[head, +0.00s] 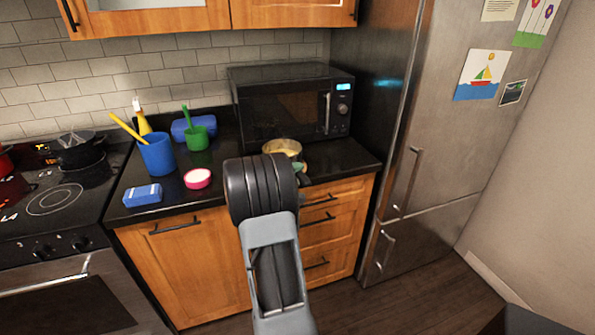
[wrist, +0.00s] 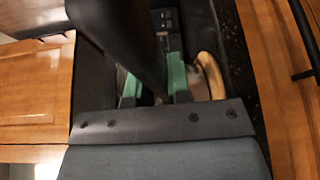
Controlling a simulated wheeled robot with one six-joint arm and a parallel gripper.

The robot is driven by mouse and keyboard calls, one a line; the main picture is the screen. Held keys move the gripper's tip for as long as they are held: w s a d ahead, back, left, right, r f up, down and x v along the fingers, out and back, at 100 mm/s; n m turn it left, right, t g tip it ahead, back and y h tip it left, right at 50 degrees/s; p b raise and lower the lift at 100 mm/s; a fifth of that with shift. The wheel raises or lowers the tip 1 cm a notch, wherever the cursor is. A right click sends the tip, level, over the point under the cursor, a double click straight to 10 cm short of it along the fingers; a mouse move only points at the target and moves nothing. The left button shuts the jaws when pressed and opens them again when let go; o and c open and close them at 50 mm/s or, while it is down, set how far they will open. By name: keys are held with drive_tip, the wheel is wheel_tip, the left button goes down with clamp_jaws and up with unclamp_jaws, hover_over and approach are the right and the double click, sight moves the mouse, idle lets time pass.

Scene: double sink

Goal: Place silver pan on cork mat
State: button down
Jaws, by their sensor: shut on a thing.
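A round, pan-like vessel with a yellowish tint (head: 282,147) is at the counter in front of the microwave; I take it as the silver pan. Its curved tan rim (wrist: 214,76) shows right of the fingers in the wrist view. My gripper (head: 301,168) is at the vessel's near right side, mostly hidden behind my own arm. Its green fingers (wrist: 154,88) are shut on the pan, though the grasped part is hard to see. A dark bar crosses between them. I cannot tell whether the vessel touches the counter. I cannot make out a cork mat.
The black counter (head: 228,196) holds a blue cup (head: 157,156) with utensils, a green cup (head: 197,138), a pink-rimmed dish (head: 198,179) and a blue-and-white sponge (head: 142,195). A microwave (head: 290,103) stands behind, the fridge (head: 425,130) at right, a stove (head: 50,195) at left.

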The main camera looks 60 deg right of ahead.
drive_tip(key=shift+f+b, duration=0.1)
drive_tip(key=shift+b, duration=0.2)
drive_tip(key=c, duration=1.1)
unclamp_jaws()
